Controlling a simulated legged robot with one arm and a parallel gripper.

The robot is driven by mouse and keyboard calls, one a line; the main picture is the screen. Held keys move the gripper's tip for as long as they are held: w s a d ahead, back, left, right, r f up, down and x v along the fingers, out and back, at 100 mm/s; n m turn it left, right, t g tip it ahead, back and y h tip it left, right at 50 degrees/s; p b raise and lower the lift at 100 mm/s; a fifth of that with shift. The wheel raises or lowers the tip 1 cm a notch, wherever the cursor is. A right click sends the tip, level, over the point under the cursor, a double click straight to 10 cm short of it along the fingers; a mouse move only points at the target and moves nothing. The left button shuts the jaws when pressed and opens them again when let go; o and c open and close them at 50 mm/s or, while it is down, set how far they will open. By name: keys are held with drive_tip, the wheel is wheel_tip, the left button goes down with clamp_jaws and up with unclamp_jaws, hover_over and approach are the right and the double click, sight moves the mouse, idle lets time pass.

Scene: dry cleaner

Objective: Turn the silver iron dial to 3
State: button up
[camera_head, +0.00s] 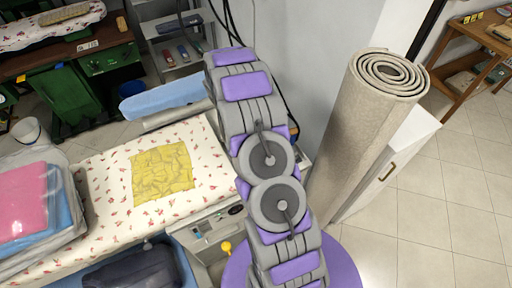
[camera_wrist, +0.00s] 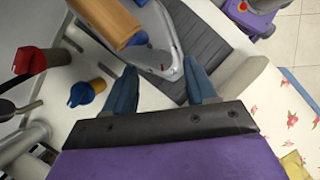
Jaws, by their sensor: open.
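In the wrist view, a silver iron (camera_wrist: 163,55) with a light wooden handle (camera_wrist: 108,22) lies just beyond my fingertips, beside a dark ribbed pad (camera_wrist: 205,38). A small blue part shows under the handle; I cannot tell if it is the dial, and no number can be read. My gripper (camera_wrist: 162,82) is open, its two blue fingers apart with nothing held between them. The iron's near end shows between and beyond the fingertips. In the head view my arm hides this area, and neither the iron nor my gripper can be made out.
Left of my fingers in the wrist view are a blue knob (camera_wrist: 81,95) and a red knob (camera_wrist: 36,60). In the head view, a floral ironing surface (camera_head: 105,185) bears a yellow cloth (camera_head: 162,172). A rolled carpet (camera_head: 355,130) stands right of my arm.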

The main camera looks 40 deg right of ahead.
drive_tip(key=p+v, duration=0.1)
drive_tip(key=v, duration=1.3)
